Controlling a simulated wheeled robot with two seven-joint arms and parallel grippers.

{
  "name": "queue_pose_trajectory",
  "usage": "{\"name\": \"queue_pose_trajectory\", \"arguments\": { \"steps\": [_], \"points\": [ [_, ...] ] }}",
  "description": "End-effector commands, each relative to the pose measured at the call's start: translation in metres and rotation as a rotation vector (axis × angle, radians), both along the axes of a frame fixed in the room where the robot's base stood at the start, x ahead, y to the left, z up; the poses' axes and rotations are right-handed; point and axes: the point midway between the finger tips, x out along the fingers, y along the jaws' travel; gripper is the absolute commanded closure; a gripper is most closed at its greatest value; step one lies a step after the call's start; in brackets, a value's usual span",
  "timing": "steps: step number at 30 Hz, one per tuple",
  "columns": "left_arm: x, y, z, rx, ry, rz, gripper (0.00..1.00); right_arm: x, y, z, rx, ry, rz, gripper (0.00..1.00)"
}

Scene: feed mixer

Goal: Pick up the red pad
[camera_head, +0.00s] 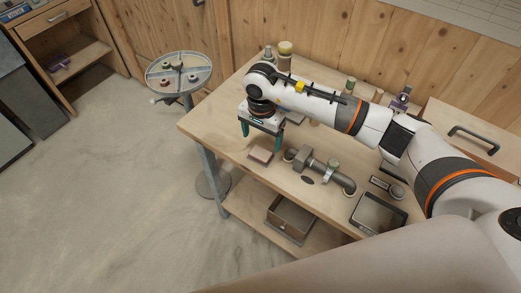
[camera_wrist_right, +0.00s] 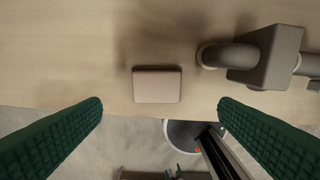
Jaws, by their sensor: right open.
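The red pad, a small flat pinkish-brown block (camera_head: 260,156), lies on the wooden workbench (camera_head: 215,128) near its front edge. In the right wrist view the pad (camera_wrist_right: 157,86) lies flat between and a little beyond the green fingertips. My right gripper (camera_head: 261,138) points down above the bench, open and empty, close to the pad and apart from it. Its two green fingers (camera_wrist_right: 160,106) stand wide on either side in the wrist view. My left gripper is not in view.
A grey pipe fitting (camera_head: 325,168) lies just right of the pad; it also shows in the wrist view (camera_wrist_right: 268,58). A dark tray (camera_head: 378,213) sits further right. A round-topped stand (camera_head: 180,72) is left of the bench. An open box (camera_head: 290,218) is on the lower shelf.

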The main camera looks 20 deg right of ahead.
Motion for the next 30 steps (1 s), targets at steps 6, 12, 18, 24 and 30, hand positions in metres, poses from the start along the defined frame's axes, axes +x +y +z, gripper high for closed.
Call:
{"name": "queue_pose_trajectory", "arguments": {
  "steps": [6, 12, 18, 24, 30],
  "points": [
    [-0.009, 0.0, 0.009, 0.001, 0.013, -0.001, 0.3, 0.0, 0.0, -0.018, 0.001, 0.0, -0.001, 0.16],
    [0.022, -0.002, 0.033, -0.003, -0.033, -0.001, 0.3, -0.002, 0.001, -0.041, 0.002, 0.006, -0.002, 0.16],
    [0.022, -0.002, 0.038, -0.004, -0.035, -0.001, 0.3, 0.0, 0.001, -0.067, 0.003, 0.001, -0.002, 0.16],
    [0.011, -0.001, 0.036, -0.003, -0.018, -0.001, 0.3, 0.0, 0.001, -0.07, 0.003, -0.002, -0.001, 0.16],
    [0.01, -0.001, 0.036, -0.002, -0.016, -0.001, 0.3, 0.0, 0.001, -0.07, 0.003, -0.002, -0.001, 0.41]
  ]
}}
